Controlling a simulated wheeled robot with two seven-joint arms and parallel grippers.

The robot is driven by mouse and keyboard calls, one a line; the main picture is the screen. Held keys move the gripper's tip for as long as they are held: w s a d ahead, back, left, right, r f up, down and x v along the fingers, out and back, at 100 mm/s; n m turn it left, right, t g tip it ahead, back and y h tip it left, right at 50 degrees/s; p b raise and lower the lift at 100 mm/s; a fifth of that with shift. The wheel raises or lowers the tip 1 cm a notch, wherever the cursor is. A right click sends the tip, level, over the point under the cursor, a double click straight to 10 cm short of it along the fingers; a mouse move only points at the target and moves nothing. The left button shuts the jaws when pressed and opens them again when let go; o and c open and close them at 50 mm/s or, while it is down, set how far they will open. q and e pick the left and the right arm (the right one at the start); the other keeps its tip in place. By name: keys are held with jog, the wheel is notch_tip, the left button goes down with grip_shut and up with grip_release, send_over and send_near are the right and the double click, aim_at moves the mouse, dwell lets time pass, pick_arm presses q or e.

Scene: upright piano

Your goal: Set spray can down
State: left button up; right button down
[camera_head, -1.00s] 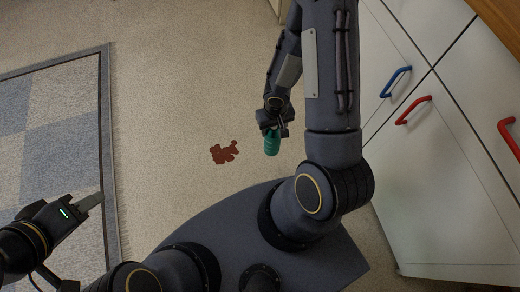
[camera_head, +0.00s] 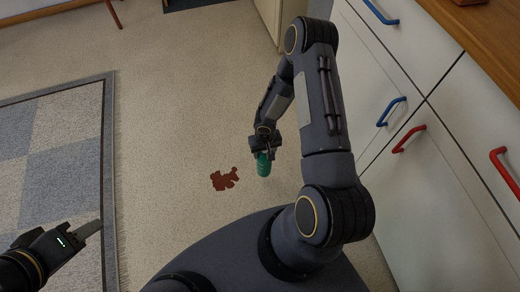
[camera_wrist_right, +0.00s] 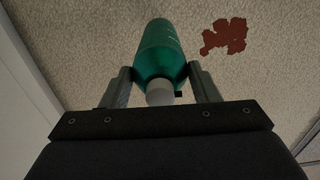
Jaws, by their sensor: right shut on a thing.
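The green spray can (camera_head: 263,165) is in my right gripper (camera_head: 263,152), over the speckled floor beside the white cabinets. In the right wrist view the can (camera_wrist_right: 162,52) lies between the two fingers of the right gripper (camera_wrist_right: 162,84), its pale cap end toward the camera. The fingers are shut on it near the cap. I cannot tell whether the can touches the floor. My left gripper (camera_head: 90,229) is at the lower left of the head view, over the rug edge; whether its fingers are apart is not clear.
A dark red stain (camera_head: 225,179) lies on the floor left of the can. A grey-blue checked rug (camera_head: 50,160) covers the left. White cabinets (camera_head: 430,185) with red and blue handles stand close on the right. Floor between rug and cabinets is mostly clear.

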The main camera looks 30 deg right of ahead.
jog(key=w+f+b, duration=0.3)
jog(key=w+f, duration=0.2)
jog(key=f, duration=0.4)
jog(key=shift+d, duration=0.35)
jog(key=shift+f, duration=0.1)
jog(key=shift+f+b, duration=0.1)
jog(key=shift+b, duration=0.25)
jog(key=c, duration=0.5)
grip_release()
